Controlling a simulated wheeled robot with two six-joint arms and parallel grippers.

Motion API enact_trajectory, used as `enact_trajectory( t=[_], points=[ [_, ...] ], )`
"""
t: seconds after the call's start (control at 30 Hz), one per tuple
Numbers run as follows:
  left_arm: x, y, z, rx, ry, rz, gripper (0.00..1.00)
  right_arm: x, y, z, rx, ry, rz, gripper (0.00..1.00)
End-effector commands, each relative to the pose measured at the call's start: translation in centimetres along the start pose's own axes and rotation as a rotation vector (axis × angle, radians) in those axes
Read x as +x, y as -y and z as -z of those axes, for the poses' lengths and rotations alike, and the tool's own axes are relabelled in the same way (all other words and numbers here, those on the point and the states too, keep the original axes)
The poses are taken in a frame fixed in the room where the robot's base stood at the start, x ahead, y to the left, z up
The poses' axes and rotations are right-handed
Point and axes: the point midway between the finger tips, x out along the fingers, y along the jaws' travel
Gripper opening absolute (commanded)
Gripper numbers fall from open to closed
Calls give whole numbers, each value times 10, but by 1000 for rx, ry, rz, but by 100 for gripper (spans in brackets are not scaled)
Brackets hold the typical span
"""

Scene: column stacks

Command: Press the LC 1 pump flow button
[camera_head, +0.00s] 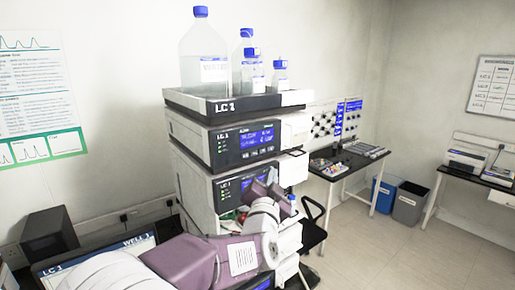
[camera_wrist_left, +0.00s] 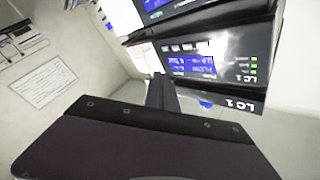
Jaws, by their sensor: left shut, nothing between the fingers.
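The LC 1 column stack (camera_head: 190,165) stands in the middle of the head view. Its upper module (camera_head: 245,142) has a blue display, small green lights and tiny text. It also shows upside down in the left wrist view (camera_wrist_left: 215,52), with LC 1 lettering and a blue display. No separate flow button can be made out. My left gripper (camera_head: 268,178) is in front of the second module and hides part of its face. In the left wrist view its dark fingers (camera_wrist_left: 158,82) are shut and empty, overlapping the display's edge. Contact cannot be told. My right gripper is not in view.
A tray (camera_head: 235,104) on top of the stack holds several blue-capped bottles (camera_head: 203,60). A table (camera_head: 345,165) with small items stands behind to the right, near a blue bin (camera_head: 384,193) and a grey bin (camera_head: 409,203). Floor at the right is clear.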

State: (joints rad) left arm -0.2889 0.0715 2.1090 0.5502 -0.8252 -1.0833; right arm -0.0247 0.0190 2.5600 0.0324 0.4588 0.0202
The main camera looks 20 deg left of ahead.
Motion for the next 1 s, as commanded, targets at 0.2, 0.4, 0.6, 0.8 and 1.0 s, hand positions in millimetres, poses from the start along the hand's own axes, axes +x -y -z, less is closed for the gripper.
enact_trajectory(
  t=[0.2,0.4,0.6,0.8,1.0],
  points=[
    [1,7,7,10,-11,22,0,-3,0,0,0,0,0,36],
    [1,6,6,9,-10,21,0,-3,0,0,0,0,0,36],
    [11,14,-2,9,-10,24,0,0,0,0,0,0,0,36],
    [32,30,-16,10,-9,23,0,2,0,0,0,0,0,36],
    [50,43,-31,8,-9,22,0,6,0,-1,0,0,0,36]
  ],
)
